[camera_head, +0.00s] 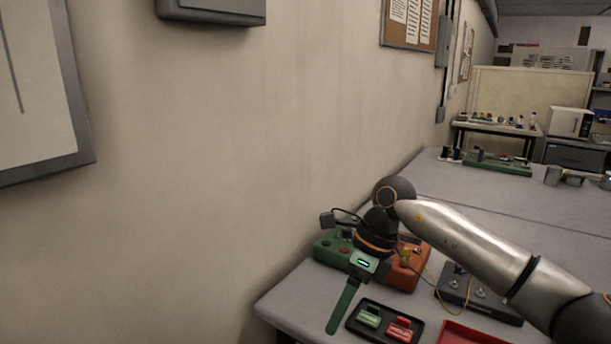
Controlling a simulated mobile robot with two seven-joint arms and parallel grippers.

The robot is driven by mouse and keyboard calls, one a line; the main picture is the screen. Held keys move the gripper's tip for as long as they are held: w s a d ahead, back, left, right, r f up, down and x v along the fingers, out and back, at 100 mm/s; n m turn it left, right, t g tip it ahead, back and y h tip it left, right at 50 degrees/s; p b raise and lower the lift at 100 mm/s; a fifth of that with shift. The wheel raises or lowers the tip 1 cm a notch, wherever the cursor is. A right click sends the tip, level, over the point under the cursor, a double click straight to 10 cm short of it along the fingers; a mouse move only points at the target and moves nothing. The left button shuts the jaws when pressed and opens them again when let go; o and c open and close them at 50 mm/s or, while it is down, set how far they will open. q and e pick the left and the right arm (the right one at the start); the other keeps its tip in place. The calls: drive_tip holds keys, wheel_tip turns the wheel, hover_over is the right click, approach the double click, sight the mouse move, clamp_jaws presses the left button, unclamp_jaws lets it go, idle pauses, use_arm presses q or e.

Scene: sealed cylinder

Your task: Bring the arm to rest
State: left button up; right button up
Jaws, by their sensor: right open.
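My right arm (470,242) comes in from the right and bends down at a black joint. My right gripper (338,318) hangs below its dark wrist, near the left edge of the grey table (285,303). It is open, and no object shows in it. A green strip points down and left from the gripper body, in front of the black tray's left side. The wrist partly hides the boxes behind it. My left arm and gripper are out of view. No sealed cylinder can be made out.
Close by are a green box (330,249), an orange box (406,277), a black tray (357,328) with green and red pieces, a red tray (470,336) and a dark knobbed panel (500,309) with wires. The wall (220,170) is left. Bare tabletop (480,200) lies beyond my arm.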

drive_tip(key=s+a+m+y+p, duration=0.1)
drive_tip(key=s+a+m+y, duration=0.35)
drive_tip(key=a+y, duration=0.35)
drive_tip(key=s+a+m+y, duration=0.4)
drive_tip(key=a+m+y, duration=0.1)
drive_tip(key=a+y, duration=0.3)
drive_tip(key=w+d+f+m+t+h+p, duration=0.1)
drive_tip(key=w+d+f+m+t+h, duration=0.1)
drive_tip(key=d+f+m+t+h, duration=0.65)
drive_tip(key=w+d+f+m+t+h, duration=0.15)
drive_tip(key=d+f+m+t, duration=0.35)
drive_tip(key=m+t, duration=0.9)
drive_tip(key=s+d+f+m+g+h, duration=0.4)
drive_tip(key=s+d+f+m+g, duration=0.1)
drive_tip(key=s+f, duration=0.4)
drive_tip(key=s+d+f+m+g+h, duration=0.4)
drive_tip(key=s+d+f+m+g, duration=0.2)
drive_tip(key=s+d+f+m, duration=0.2)
drive_tip(key=shift+s+d+f+m+p, duration=0.2)
drive_tip(key=shift+s+f+m+p, duration=0.35)
drive_tip(key=shift+m, duration=0.65)
